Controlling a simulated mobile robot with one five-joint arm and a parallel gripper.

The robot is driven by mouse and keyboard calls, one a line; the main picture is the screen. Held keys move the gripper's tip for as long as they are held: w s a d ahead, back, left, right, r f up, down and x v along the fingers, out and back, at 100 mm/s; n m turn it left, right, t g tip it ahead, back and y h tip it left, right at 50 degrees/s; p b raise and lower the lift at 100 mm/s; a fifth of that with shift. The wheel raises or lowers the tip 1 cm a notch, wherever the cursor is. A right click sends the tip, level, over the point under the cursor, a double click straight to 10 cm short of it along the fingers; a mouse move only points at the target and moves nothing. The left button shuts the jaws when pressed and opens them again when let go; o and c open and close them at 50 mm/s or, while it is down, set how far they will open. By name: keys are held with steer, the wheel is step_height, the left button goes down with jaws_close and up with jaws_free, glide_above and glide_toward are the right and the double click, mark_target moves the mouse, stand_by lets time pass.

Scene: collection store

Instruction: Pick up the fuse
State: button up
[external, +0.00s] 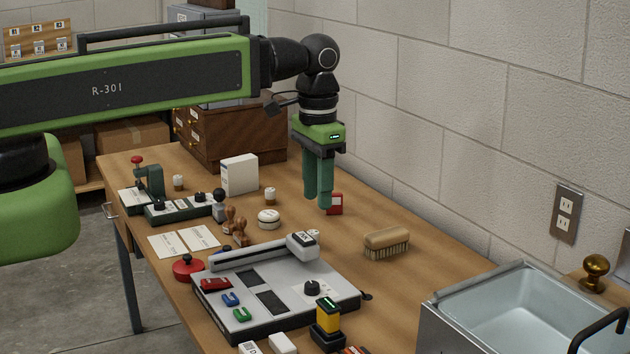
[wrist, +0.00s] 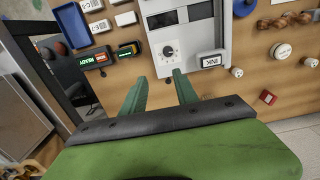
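My gripper (external: 318,203) points straight down above the wooden table, near its wall side. In the wrist view the two green fingers of my gripper (wrist: 159,76) stand apart with nothing between them. I cannot tell for certain which thing is the fuse. Small white, ceramic-looking pieces are possible: one (external: 270,195) stands left of the fingers, one (external: 178,182) is near the green press, and one (external: 313,236) is partly hidden behind the grey device. A small red block (external: 334,204) shows just beside the fingertips in the external view. My gripper touches none of the white pieces.
A grey device (external: 345,300) with a white arm, and a yellow-black unit (external: 327,322), occupy the front. A brush (external: 387,244) lies right of my gripper. A white box (external: 239,175), stamps (external: 235,225) and a round white piece (external: 268,219) stand left. A metal sink (external: 520,305) is at right.

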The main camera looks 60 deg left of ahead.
steer(key=o, duration=0.3)
steer(key=shift+o, duration=0.2)
